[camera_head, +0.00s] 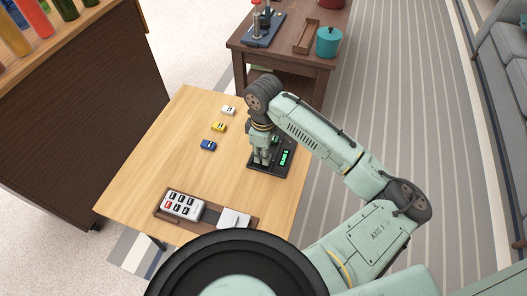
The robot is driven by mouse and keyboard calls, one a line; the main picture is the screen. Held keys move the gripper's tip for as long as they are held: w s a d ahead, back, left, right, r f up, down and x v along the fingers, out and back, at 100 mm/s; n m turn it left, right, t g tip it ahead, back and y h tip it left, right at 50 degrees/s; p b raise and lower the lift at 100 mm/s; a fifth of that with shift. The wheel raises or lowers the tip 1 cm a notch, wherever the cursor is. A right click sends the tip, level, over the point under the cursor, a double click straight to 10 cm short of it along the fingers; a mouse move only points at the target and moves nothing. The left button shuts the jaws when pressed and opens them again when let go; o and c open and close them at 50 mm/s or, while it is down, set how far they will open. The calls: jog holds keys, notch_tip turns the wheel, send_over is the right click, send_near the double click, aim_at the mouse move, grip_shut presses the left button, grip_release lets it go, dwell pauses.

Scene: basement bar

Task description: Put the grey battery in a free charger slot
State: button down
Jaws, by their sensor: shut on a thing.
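The black charger (284,168) lies flat at the right side of the light wooden table, with green lit marks on its face. My gripper (262,161) points down over the left part of the charger, its fingers close together and shut. The grey battery is not clearly visible; what is between the fingers is too small and too hidden to make out. My gripper and wrist cover part of the charger, so I cannot tell which slots are free or whether the held thing touches one.
A wooden tray (211,214) at the front holds a light box with dark openings and a white item. A darker table (290,60) stands behind. The table's middle is clear.

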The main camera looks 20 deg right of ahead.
dwell(0.4)
jog(key=c, duration=1.3)
grip_release()
jog(key=shift+r, duration=0.1)
notch_tip(320, 180, up, 12)
jog(key=shift+f, duration=0.1)
